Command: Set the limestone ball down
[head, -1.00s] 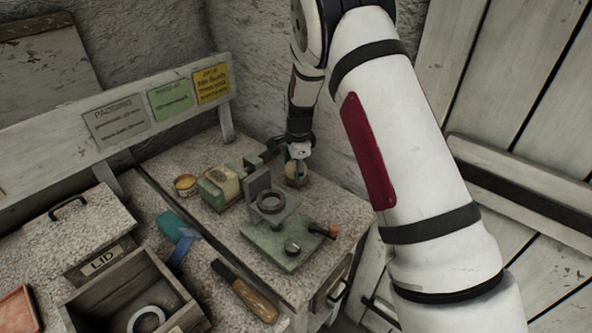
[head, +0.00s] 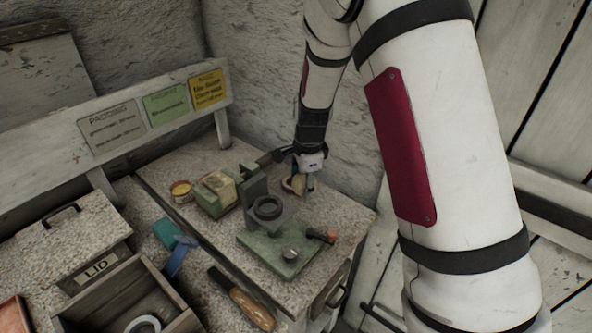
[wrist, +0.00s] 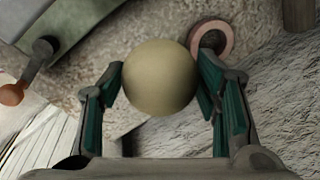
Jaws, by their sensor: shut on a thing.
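The limestone ball (wrist: 160,78) is a plain beige sphere, large in the middle of the wrist view. My gripper (wrist: 160,85) is shut on it, with a teal-padded finger against each side. In the head view my gripper (head: 304,181) is over the back right part of the speckled bench top (head: 345,213). The ball is mostly hidden there behind the fingers. I cannot tell exactly how high the ball is above the bench.
A pinkish ring (wrist: 212,38) lies beside the ball in the wrist view. A green fixture (head: 280,248) with an orange-tipped handle and a dark ring stands in front of my gripper. A green block (head: 216,194) and a round tin (head: 181,191) are to the left. The rough wall is close behind.

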